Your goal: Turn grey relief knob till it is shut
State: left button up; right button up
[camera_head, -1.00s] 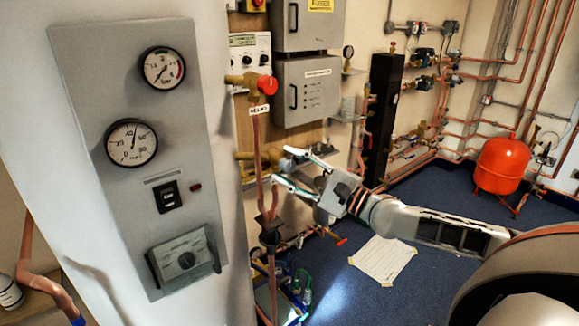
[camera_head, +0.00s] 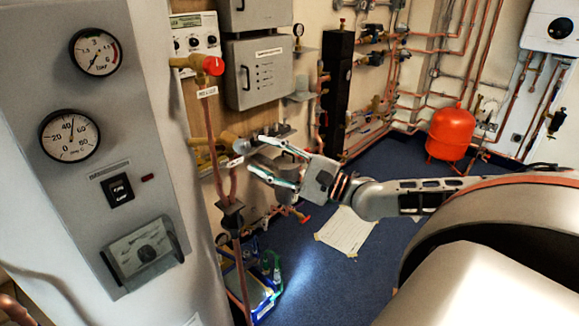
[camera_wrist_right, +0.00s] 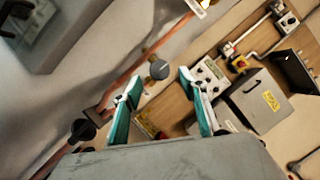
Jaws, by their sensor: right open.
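The grey relief knob (camera_head: 240,146) sits on the end of a brass valve (camera_head: 205,152) on the copper pipework, right of the grey gauge panel. In the right wrist view the round grey knob (camera_wrist_right: 158,69) lies between the two fingertips in the picture, a little beyond them. My right gripper (camera_head: 256,150) is open, its teal-padded fingers pointing left at the knob from the right. It also shows in the right wrist view (camera_wrist_right: 160,84), with nothing gripped. A white tag (camera_head: 234,162) hangs beside the valve and is unreadable. My left gripper is not in view.
A red-knobbed valve (camera_head: 212,65) is above. The gauge panel (camera_head: 95,190) stands close on the left. A grey cabinet (camera_head: 258,75) hangs behind. A dark pipe fitting (camera_head: 231,215) is below. A paper sheet (camera_head: 346,230) lies on the blue floor; a red tank (camera_head: 451,133) stands right.

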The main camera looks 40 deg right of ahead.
jog(key=v, duration=0.6)
jog(key=shift+s, duration=0.15)
dwell(0.3)
jog(key=shift+f, duration=0.1)
dwell(0.4)
jog(key=s+a+f+n+g+h, duration=0.1)
jog(key=s+f+n+h, duration=0.2)
jog(key=f, duration=0.6)
jog(key=s+a+f+n+g, duration=0.1)
jog(key=s+f+n+g, duration=0.15)
jog(key=f+n, duration=0.45)
jog(key=s+f+n+h, duration=0.2)
jog(key=s+f, duration=0.2)
jog(key=f, duration=0.8)
jog(key=s+a+f+n+g, duration=0.2)
jog(key=a+f+n, duration=0.3)
jog(key=a, duration=0.5)
jog(key=s+a+f+n+g, duration=0.2)
jog(key=a+f+n, duration=0.4)
jog(key=a+f, duration=0.2)
jog(key=shift+a+f, duration=0.2)
jog(key=shift+a, duration=0.75)
